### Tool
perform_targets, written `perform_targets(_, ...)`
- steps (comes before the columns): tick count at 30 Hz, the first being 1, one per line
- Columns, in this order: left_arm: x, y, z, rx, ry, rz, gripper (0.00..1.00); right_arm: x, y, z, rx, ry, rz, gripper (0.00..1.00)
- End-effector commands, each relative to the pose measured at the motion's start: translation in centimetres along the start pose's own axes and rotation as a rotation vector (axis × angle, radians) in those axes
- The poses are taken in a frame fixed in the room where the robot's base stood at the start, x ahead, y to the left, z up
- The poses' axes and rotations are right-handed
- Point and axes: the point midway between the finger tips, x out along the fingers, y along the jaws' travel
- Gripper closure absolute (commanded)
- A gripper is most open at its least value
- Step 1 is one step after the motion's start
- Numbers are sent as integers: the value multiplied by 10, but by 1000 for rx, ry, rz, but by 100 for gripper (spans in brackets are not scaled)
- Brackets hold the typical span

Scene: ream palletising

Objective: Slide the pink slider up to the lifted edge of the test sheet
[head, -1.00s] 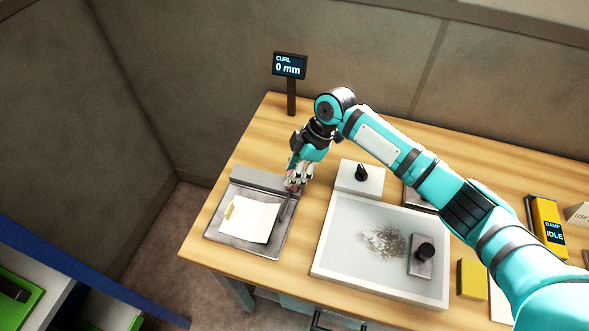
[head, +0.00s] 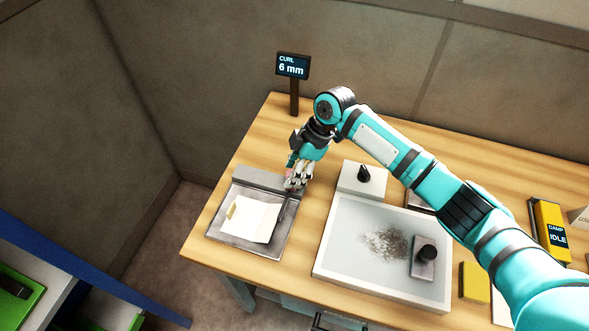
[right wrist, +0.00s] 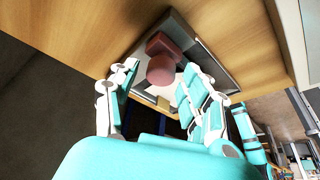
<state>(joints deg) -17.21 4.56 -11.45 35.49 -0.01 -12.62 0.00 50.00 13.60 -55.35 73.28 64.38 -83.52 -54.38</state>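The white test sheet (head: 256,220) lies on a grey metal plate (head: 232,240) at the left of the bench, with a small yellow tab (head: 232,211) on its left side. My right gripper (head: 293,186) is low over the plate's upper right corner. In the right wrist view the pink slider (right wrist: 161,69) shows its rounded knob between the fingertips of my right gripper (right wrist: 160,75). The fingers look spread, with narrow gaps beside the knob. In the head view the gripper mostly hides the slider. The sheet's lifted edge cannot be made out. My left gripper is not in view.
A display (head: 292,66) behind the plate reads CURL 6 mm. A white tray (head: 340,265) with grey specks and a black-knobbed block (head: 424,262) stands to the right. A white box with a black knob (head: 361,180) is close beside my right gripper.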

Motion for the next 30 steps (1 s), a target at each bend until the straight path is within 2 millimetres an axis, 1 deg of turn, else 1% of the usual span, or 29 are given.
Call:
perform_targets(8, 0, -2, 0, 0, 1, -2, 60, 0, 0, 0, 1, 0, 0, 47)
perform_targets(11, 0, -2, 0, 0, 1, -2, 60, -5, 0, 0, 1, 0, 1, 47)
perform_targets(14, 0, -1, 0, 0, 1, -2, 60, -19, 1, 1, 1, 0, 3, 47)
perform_targets(24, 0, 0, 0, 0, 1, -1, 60, -89, 1, 1, 0, -1, 4, 47)
perform_targets(27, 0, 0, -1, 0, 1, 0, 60, -104, 0, 0, 0, 0, 2, 47)
perform_targets(30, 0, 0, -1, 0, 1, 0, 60, -114, 0, 0, 0, -1, 1, 47)
